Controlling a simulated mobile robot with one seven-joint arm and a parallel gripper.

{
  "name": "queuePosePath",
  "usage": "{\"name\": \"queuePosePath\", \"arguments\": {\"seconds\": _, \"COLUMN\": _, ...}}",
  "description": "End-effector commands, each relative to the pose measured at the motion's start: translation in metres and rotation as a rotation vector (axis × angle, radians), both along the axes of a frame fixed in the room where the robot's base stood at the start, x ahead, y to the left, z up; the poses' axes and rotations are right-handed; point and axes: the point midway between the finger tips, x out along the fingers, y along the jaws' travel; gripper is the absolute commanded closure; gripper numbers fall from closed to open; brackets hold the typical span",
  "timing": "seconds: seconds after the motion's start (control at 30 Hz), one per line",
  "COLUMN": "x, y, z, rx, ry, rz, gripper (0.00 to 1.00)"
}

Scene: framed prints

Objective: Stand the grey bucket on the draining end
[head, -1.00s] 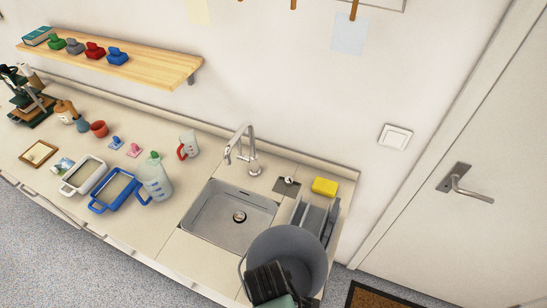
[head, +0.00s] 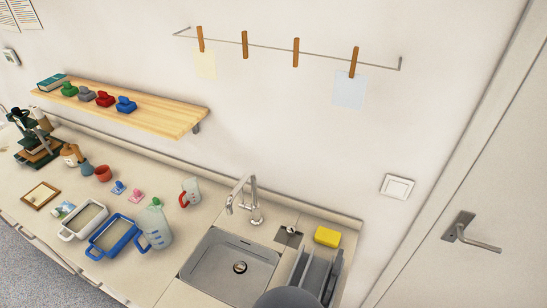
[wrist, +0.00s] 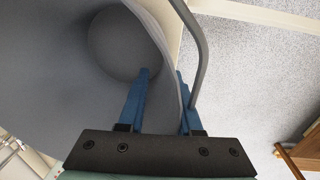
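The grey bucket shows only as a curved top at the bottom edge of the head view (head: 287,298), in front of the grey rack (head: 312,270) on the draining end, right of the sink (head: 232,265). In the wrist view the bucket (wrist: 60,70) fills the left side, its round bottom visible inside. My gripper (wrist: 161,74) has one blue finger inside the bucket and one outside, with the wall between them; it looks shut on the wall. The handle (wrist: 196,50) passes beside the outer finger. What lies under the bucket is hidden.
A yellow sponge (head: 327,236) lies behind the rack. The tap (head: 244,200) rises behind the sink. A measuring jug (head: 154,227) and a blue tray (head: 116,236) stand left of the sink. Speckled floor (wrist: 260,60) shows beyond the counter edge.

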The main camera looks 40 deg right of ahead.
Motion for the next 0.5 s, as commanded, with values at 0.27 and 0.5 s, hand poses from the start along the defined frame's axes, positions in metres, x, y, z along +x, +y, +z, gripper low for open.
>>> {"name": "queuePosePath", "arguments": {"seconds": 0.27, "x": 0.0, "y": 0.0, "z": 0.004, "rx": -0.001, "ry": -0.001, "rz": 0.0, "gripper": 0.67}}
{"name": "queuePosePath", "arguments": {"seconds": 0.5, "x": 0.0, "y": 0.002, "z": 0.031, "rx": -0.002, "ry": -0.004, "rz": 0.001, "gripper": 0.67}}
